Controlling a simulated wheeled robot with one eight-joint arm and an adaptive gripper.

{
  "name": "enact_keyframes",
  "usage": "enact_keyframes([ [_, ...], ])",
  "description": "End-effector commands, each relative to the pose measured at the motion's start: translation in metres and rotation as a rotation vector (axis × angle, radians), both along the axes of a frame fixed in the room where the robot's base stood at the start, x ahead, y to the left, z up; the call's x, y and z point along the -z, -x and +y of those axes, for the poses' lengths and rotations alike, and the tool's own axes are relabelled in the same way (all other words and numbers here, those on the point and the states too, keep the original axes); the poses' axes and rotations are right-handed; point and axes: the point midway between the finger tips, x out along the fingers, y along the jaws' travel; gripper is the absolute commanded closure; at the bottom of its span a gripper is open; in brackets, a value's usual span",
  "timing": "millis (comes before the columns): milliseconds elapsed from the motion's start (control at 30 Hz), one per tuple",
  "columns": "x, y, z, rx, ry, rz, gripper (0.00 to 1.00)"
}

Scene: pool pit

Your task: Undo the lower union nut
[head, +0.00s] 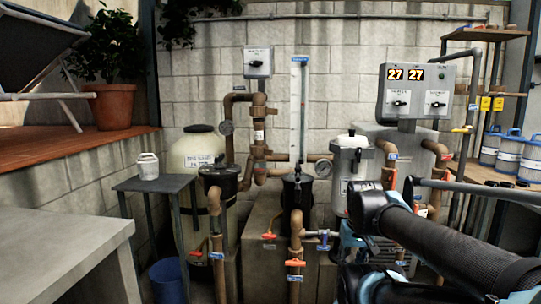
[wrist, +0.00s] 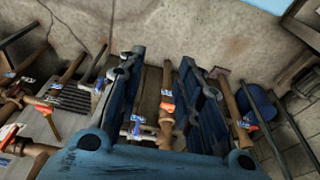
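Brown pipework (head: 296,225) rises in the middle of the head view, with an orange valve handle (head: 295,263) and a small side tap (head: 324,238). I cannot tell for certain which fitting is the lower union nut. In the wrist view my gripper (wrist: 161,58) is open and empty, its two dark blue fingers well apart. A brown pipe with an orange handle (wrist: 167,106) shows in the gap between them, seemingly beyond the fingers. A silver tap (wrist: 138,130) shows near the left finger's base. My gripper is not clear in the head view, where my black arm fills the lower right.
A cream tank (head: 197,152), a grey filter housing (head: 351,170) and a control box (head: 416,92) stand by the block wall. A side table (head: 152,184) holds a white tub (head: 148,166). A blue bucket (head: 167,281) is on the floor. A pale bench (head: 70,235) fills the lower left.

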Motion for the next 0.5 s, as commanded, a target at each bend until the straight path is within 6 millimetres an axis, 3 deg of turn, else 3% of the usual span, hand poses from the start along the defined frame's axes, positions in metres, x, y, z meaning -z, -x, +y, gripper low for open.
enact_keyframes([
  [167,-0.011,-0.024,0.025,-0.089,-0.079,-0.044,0.68],
  [500,-0.066,-0.122,0.105,-0.395,-0.341,-0.298,0.68],
])
